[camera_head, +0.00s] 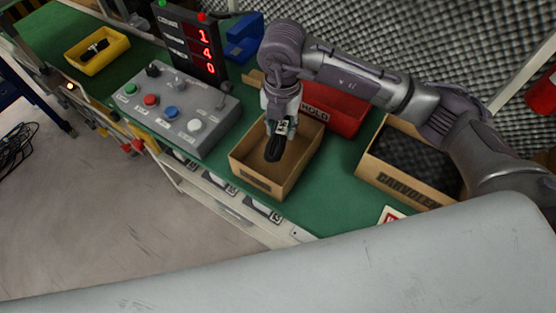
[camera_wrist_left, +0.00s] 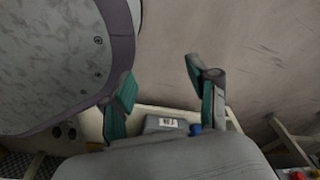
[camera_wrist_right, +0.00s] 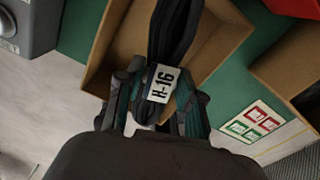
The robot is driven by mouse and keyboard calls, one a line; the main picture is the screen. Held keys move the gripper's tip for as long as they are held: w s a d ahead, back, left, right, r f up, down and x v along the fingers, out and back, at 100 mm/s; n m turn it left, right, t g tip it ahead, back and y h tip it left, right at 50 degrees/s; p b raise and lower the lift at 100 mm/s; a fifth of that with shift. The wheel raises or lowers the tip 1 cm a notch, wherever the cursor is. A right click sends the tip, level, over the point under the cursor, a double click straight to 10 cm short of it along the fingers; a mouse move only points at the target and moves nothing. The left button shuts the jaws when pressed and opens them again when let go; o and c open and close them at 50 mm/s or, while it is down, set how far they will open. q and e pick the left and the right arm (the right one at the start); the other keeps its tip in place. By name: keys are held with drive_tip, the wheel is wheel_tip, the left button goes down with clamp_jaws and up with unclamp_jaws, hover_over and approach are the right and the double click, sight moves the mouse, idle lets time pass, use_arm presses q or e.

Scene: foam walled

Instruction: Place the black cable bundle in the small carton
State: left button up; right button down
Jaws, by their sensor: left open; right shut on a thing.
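The black cable bundle (camera_head: 274,148) carries a white tag marked H-16 in the right wrist view (camera_wrist_right: 162,84). My right gripper (camera_head: 283,122) is shut on it and holds it over the open small carton (camera_head: 262,183). In the right wrist view the bundle (camera_wrist_right: 172,35) extends from between the fingers (camera_wrist_right: 156,105) across the carton's inside (camera_wrist_right: 128,38). I cannot tell whether the bundle touches the carton's floor. My left gripper (camera_wrist_left: 160,88) is open and empty in the left wrist view; the head view does not show it.
A grey control box (camera_head: 177,108) stands left of the carton on the green bench (camera_head: 334,208). A red bin (camera_head: 340,116) is behind it and a larger carton (camera_head: 400,180) with dark foam is to the right. A yellow tray (camera_head: 97,57) sits at the far left.

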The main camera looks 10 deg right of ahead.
drive_tip(key=shift+a+f+m, duration=0.15)
drive_tip(key=shift+a+m, duration=0.15)
drive_tip(key=shift+m, duration=0.9)
drive_tip(key=shift+w+f+m+b, duration=0.1)
drive_tip(key=shift+m+b, duration=0.2)
wheel_tip(320, 180, down, 7)
drive_tip(key=shift+r+b, duration=0.2)
drive_tip(key=shift+b, duration=0.1)
use_arm(q)
drive_tip(key=shift+w+d+r, duration=0.15)
drive_tip(key=shift+w+r, duration=0.45)
drive_tip(key=shift+w, duration=0.25)
drive_tip(key=shift+w+d+r, duration=0.15)
drive_tip(key=shift+w+r, duration=0.4)
drive_tip(key=shift+w, duration=0.25)
use_arm(e)
drive_tip(key=shift+f, duration=1.55)
use_arm(q)
drive_tip(key=shift+s+b, duration=0.1)
drive_tip(key=shift+b, duration=0.2)
use_arm(e)
drive_tip(key=shift+f, duration=0.15)
drive_tip(key=c, duration=0.7)
unclamp_jaws()
use_arm(q)
drive_tip(key=shift+r, duration=0.2)
